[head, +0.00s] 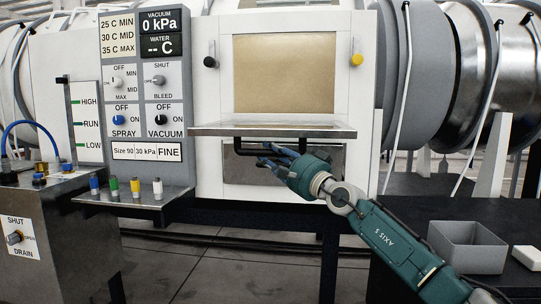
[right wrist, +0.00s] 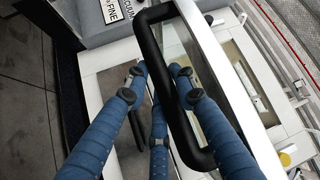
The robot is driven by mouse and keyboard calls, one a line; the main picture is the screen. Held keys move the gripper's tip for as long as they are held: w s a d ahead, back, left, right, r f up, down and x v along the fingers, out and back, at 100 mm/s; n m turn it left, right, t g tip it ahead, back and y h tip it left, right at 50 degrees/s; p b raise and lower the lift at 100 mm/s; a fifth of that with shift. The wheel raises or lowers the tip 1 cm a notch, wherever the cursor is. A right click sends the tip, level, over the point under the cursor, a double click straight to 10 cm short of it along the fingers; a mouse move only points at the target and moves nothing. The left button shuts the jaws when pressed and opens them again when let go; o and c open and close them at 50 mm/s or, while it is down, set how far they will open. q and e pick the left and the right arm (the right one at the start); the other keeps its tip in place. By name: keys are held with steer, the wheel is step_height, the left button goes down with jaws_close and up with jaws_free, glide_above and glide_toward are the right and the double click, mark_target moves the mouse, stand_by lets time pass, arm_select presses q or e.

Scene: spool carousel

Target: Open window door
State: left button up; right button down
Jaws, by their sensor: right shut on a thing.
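The window door (head: 330,131) looks like a metal-framed panel standing out from the white front, seen nearly edge-on just below the tan window area. Its black bar handle (head: 240,149) hangs under it. In the right wrist view, the handle (right wrist: 148,50) runs along the framed glass door (right wrist: 232,75). My right gripper (head: 268,157) has its blue fingers around the handle and is shut on it; the fingers also show in the right wrist view (right wrist: 158,88). The exact contact is partly hidden. My left gripper is not in view.
A black knob (head: 210,62) and a yellow knob (head: 356,59) flank the tan window area (head: 284,74). A control panel (head: 148,85) stands left, above a shelf (head: 120,199) with coloured plugs. A grey bin (head: 467,247) and white block (head: 527,258) sit on a dark table at right.

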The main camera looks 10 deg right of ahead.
steer(key=shift+f, duration=0.2)
steer(key=c, duration=1.4)
jaws_free()
steer(key=shift+w, duration=0.1)
steer(key=v, duration=1.2)
steer(key=shift+f, duration=0.1)
